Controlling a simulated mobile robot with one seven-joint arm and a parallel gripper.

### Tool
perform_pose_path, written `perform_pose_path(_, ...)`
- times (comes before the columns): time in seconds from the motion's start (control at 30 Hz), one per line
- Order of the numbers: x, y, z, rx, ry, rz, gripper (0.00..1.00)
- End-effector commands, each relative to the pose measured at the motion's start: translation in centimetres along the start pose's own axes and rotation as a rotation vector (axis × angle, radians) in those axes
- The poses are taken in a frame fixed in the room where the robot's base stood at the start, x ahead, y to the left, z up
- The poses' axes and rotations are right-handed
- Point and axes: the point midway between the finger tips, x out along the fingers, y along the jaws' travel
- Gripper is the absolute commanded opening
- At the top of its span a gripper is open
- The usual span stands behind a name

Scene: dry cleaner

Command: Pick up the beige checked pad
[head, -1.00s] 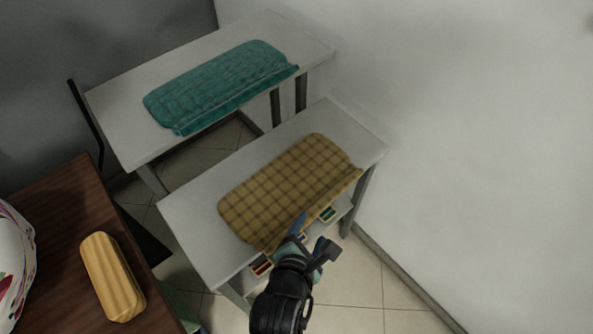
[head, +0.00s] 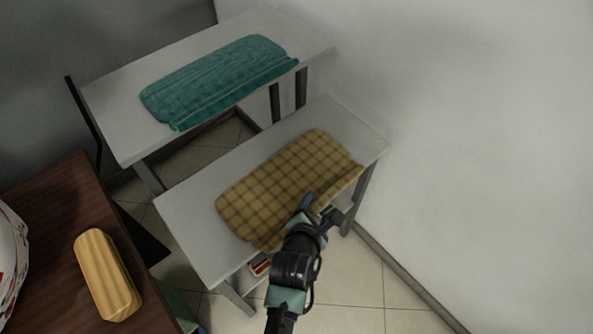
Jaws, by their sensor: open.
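The beige checked pad (head: 280,185) lies flat on the nearer grey table (head: 186,212), its front edge hanging a little over the table's front side. My gripper (head: 318,207) is open at the pad's front edge, right of its middle. One finger appears over or against the pad and the other stands out to the right. I cannot tell whether the fingers touch the pad. My arm hides part of the pad's front edge and the shelf below.
A teal pad (head: 218,80) lies on the farther grey table (head: 110,103). A tan ribbed block (head: 106,275) sits on a brown wooden table (head: 50,225) at the left. A white wall (head: 470,150) rises close on the right. Small items sit under the nearer table.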

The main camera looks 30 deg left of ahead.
Motion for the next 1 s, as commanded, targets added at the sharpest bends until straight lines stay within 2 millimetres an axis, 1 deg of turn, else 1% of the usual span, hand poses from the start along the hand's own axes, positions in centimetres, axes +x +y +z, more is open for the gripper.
perform_pose_path(0.07, 0.0, 0.0, 0.0, 0.000, 0.000, 0.000, 0.67)
perform_pose_path(0.1, 0.0, 0.0, 0.0, 0.000, 0.000, 0.000, 0.60)
perform_pose_path(0.17, 0.0, 0.0, 0.0, 0.000, 0.000, 0.000, 0.49)
perform_pose_path(0.2, 0.0, 0.0, 0.0, 0.000, 0.000, 0.000, 0.42)
perform_pose_path(0.27, -0.1, 0.0, 0.0, 0.000, 0.001, 0.000, 0.31)
perform_pose_path(0.3, -0.1, 0.0, 0.0, 0.000, 0.001, 0.000, 0.24)
perform_pose_path(0.43, -0.1, 0.0, 0.0, 0.000, 0.001, 0.000, 0.00)
perform_pose_path(0.83, -0.2, 0.1, 0.1, 0.000, -0.001, 0.002, 0.00)
perform_pose_path(0.93, -0.7, 0.6, 0.7, 0.000, -0.001, 0.002, 0.00)
perform_pose_path(1.0, -1.4, 1.3, 1.4, 0.000, -0.002, 0.004, 0.00)
